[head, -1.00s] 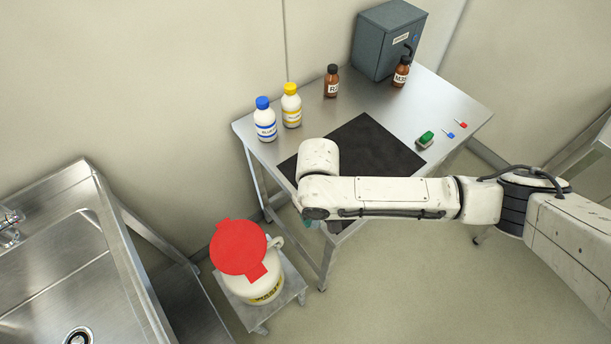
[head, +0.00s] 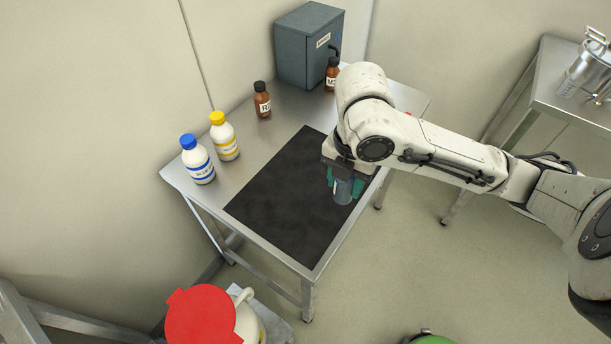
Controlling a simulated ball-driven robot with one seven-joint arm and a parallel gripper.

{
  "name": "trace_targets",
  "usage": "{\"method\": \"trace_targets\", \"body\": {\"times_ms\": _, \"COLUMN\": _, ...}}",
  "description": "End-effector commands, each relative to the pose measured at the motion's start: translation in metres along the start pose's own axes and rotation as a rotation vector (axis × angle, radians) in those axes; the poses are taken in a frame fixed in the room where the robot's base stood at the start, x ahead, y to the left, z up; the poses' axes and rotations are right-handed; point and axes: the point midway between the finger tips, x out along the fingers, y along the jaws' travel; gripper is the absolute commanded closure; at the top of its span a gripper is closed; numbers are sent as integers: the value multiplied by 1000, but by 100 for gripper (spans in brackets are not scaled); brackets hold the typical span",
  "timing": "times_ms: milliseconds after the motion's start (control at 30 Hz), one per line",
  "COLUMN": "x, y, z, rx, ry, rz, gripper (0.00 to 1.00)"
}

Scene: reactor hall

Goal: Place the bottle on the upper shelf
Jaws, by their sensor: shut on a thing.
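My gripper (head: 343,184) has teal fingertips and points down above the right part of the black mat. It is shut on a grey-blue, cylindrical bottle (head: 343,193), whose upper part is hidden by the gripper. I cannot tell whether the bottle touches the mat. Other bottles stand upright on the steel table: a white one with a blue cap (head: 197,160), a white one with a yellow cap (head: 224,137), a brown one (head: 262,101) and another brown one (head: 332,73) partly behind my arm. No upper shelf is recognisable in view.
The black mat (head: 285,205) covers much of the steel table (head: 178,172). A grey cabinet (head: 305,45) stands at the back. A red-topped white container (head: 205,318) is at the front. A second steel table (head: 560,75) with a metal vessel (head: 585,65) is at right.

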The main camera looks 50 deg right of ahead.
Motion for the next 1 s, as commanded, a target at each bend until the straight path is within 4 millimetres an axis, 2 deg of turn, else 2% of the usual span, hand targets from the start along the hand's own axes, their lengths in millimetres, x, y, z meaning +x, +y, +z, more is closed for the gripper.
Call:
{"method": "trace_targets", "body": {"times_ms": 133, "x": -6, "y": -12, "z": 6, "rx": -93, "ry": 1, "rz": 2, "gripper": 87}}
{"method": "trace_targets", "body": {"times_ms": 267, "x": -4, "y": -4, "z": 9, "rx": -121, "ry": 4, "rz": 0, "gripper": 87}}
{"method": "trace_targets", "body": {"times_ms": 633, "x": 34, "y": 70, "z": 37, "rx": -120, "ry": 7, "rz": -2, "gripper": 87}}
{"method": "trace_targets", "body": {"times_ms": 767, "x": 58, "y": 88, "z": 45, "rx": -120, "ry": 4, "rz": -3, "gripper": 87}}
{"method": "trace_targets", "body": {"times_ms": 1000, "x": 83, "y": 109, "z": 55, "rx": -120, "ry": 0, "rz": -2, "gripper": 87}}
